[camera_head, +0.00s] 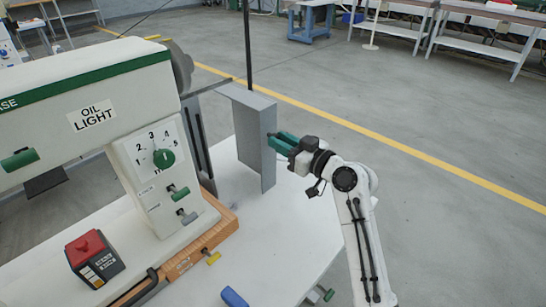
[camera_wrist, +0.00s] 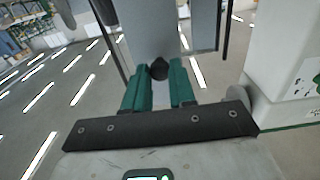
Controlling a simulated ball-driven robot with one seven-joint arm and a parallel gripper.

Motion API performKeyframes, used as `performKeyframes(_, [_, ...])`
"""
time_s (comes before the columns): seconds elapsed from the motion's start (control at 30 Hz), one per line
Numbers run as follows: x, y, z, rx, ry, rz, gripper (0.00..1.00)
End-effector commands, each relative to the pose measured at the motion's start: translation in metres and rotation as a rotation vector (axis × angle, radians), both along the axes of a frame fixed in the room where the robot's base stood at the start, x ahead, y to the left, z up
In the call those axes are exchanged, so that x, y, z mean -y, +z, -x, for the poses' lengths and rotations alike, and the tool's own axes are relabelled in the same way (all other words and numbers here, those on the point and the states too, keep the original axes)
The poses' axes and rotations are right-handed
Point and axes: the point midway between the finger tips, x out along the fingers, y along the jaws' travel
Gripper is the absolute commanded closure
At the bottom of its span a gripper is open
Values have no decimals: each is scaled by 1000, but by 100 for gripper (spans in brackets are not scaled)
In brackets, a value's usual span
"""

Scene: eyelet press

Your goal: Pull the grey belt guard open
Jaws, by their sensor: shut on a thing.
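The grey belt guard (camera_head: 254,135) is a tall bent sheet panel at the right end of the white machine (camera_head: 80,85). Its broad face stands out from the machine's end, with a gap to the dark slotted part (camera_head: 197,135). In the wrist view the guard (camera_wrist: 150,30) fills the top middle. My gripper (camera_head: 274,138) reaches it from the right with green fingers. In the wrist view a dark knob (camera_wrist: 159,69) on the guard sits between the fingertips (camera_wrist: 160,75), and the gripper is shut on it. The fingers hide the knob in the head view.
The white table (camera_head: 275,240) under the machine has its edge close to my arm. A red-topped switch box (camera_head: 94,258), a blue item (camera_head: 233,298) and a wooden base (camera_head: 212,240) lie in front. A thin dark pole (camera_head: 248,45) rises behind the guard. Floor to the right is clear.

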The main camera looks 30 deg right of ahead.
Motion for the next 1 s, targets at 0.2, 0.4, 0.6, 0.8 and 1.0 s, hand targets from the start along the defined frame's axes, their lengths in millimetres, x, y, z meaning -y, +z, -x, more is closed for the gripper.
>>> performKeyframes(0.2, [2,0,-1,-2,2,0,100])
performKeyframes(0.4, [2,0,-1,-2,1,0,70])
performKeyframes(0.6, [2,0,-1,-1,1,0,51])
performKeyframes(0.8, [2,0,0,-1,1,0,50])
performKeyframes(1.0, [6,-1,11,-1,-1,0,50])
